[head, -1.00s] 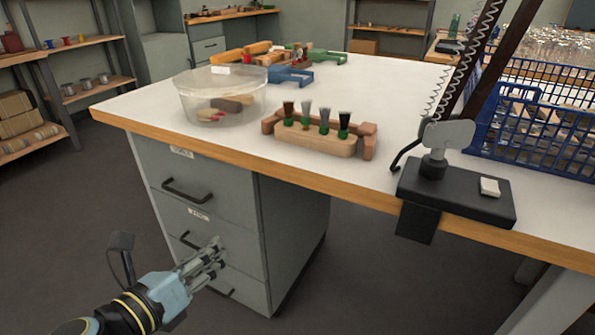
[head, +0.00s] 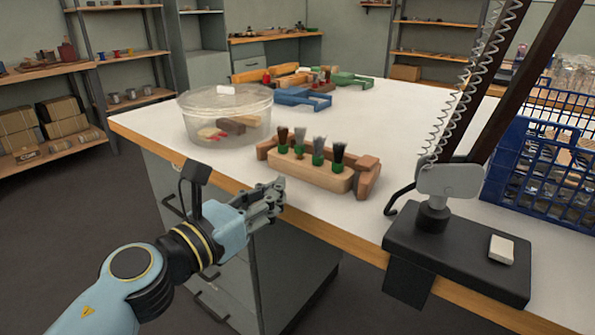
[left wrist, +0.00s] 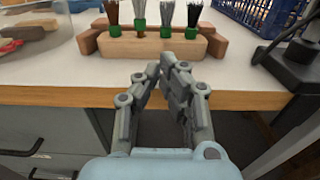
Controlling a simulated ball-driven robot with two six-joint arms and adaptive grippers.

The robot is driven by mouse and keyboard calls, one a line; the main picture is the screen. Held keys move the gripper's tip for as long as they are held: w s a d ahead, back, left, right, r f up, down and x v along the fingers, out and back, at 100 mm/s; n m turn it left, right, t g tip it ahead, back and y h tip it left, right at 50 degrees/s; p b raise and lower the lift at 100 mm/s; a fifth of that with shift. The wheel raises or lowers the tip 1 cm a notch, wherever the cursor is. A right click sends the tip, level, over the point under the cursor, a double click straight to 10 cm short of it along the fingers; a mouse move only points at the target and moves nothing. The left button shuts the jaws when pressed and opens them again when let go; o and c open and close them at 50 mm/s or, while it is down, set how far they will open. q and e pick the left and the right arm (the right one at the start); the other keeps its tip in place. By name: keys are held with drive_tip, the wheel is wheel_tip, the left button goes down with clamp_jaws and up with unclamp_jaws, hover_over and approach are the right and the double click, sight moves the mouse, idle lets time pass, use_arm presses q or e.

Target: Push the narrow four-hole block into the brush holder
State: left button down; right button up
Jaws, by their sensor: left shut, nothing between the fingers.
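The narrow four-hole block (head: 316,174) is pale wood with several bristle tufts in green collars standing upright in a row. It sits at the front of the darker wooden brush holder (head: 367,180), between its two end arms, and its front face sticks out toward the table edge. In the left wrist view the block (left wrist: 150,47) and holder (left wrist: 216,45) lie beyond my fingertips. My left gripper (head: 279,192) is shut and empty, at the table's front edge, just short of the block's left front; it also shows in the left wrist view (left wrist: 160,74).
A clear round tub (head: 226,128) with wooden pieces stands left of the holder. A black-based lever stand (head: 458,255) is clamped at the front edge on the right, beside a blue basket (head: 540,170). Blue and green frames lie farther back. The white tabletop between is clear.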

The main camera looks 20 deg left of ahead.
sight(306, 170)
use_arm(q)
drive_tip(key=x, duration=0.6)
drive_tip(key=shift+w+d, duration=0.15)
drive_tip(key=shift+w, duration=0.2)
drive_tip(key=shift+x, duration=1.15)
drive_tip(key=shift+s+f, duration=0.1)
